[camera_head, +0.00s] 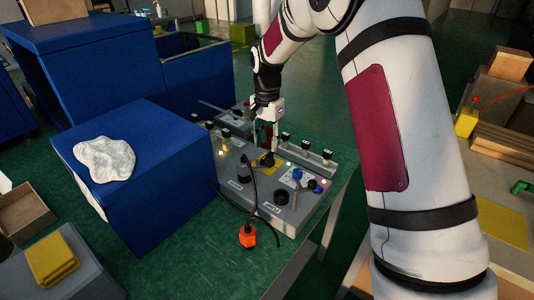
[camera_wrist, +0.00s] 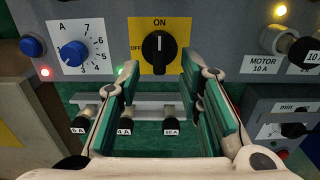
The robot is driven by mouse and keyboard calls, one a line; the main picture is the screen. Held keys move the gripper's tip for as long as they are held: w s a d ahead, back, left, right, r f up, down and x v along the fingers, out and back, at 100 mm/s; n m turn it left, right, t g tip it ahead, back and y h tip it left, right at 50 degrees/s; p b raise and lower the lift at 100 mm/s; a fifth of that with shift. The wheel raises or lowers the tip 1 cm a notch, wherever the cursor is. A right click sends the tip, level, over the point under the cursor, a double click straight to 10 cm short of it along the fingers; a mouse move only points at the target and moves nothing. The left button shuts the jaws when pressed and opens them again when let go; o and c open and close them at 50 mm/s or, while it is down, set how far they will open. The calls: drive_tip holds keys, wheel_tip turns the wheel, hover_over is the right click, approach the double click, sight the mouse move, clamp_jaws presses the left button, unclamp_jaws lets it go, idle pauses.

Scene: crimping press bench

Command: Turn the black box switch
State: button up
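The black switch (camera_wrist: 158,47) is a round knob with a raised grip on a yellow plate marked ON and OFF. Its white line points up toward ON in the wrist view. It also shows on its yellow plate in the head view (camera_head: 267,161), on the grey control box (camera_head: 244,183). My gripper (camera_wrist: 160,70) is open and empty, its green-padded fingers spread to either side below the switch in the wrist view. In the head view my gripper (camera_head: 265,138) hangs just behind the yellow plate. I see no contact with the switch.
A blue dial (camera_wrist: 74,53) and blue button (camera_wrist: 32,46) sit left of the switch in the wrist view. A rail (camera_head: 310,156) with black-capped fuses stands behind the box. A blue box (camera_head: 150,160) stands left.

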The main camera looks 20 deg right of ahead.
sight(267, 155)
drive_tip(key=shift+f, duration=2.55)
clamp_jaws()
